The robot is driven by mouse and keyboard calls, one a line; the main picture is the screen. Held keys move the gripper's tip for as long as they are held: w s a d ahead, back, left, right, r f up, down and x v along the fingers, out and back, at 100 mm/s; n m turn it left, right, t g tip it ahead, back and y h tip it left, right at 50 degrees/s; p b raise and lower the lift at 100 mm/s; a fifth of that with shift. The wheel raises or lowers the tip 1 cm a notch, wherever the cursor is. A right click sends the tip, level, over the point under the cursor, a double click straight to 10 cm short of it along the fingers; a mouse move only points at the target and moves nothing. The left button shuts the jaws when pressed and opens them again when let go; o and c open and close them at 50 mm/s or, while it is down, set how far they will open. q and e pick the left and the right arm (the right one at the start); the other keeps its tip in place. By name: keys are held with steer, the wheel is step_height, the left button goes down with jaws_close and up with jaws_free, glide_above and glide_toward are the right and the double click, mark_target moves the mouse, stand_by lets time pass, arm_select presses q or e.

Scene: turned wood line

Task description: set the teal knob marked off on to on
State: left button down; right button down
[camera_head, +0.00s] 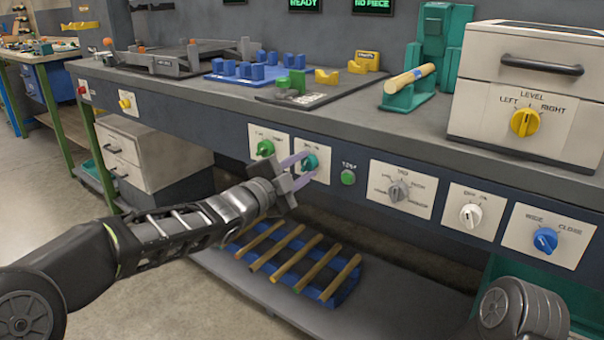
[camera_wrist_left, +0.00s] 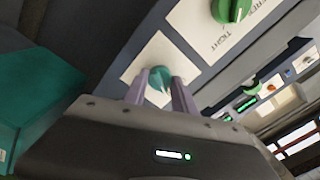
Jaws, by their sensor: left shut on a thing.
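The teal knob (camera_head: 310,162) sits on a white plate (camera_head: 324,172) on the bench's front panel; the plate's lettering is too small and partly covered to read. My left gripper (camera_head: 301,166) reaches it from the left, with its fingers shut on the knob. In the left wrist view the teal knob (camera_wrist_left: 160,79) shows between the two pale purple fingertips (camera_wrist_left: 160,82). Its pointer direction is hard to make out. Part of my right arm shows at the lower right of the head view, but its gripper is not in view.
Grey (camera_head: 398,191), white (camera_head: 470,215) and blue (camera_head: 545,239) knobs follow to the right. Below, a blue rack (camera_head: 262,235) of wooden rods stands on a low shelf.

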stand_by(0.4)
arm_select(q)
steer(key=c, duration=1)
jaws_free()
steer(key=shift+s, duration=0.1)
steer(key=p+v, duration=0.1)
steer(key=v, duration=0.6)
steer(key=shift+s+a, duration=0.25)
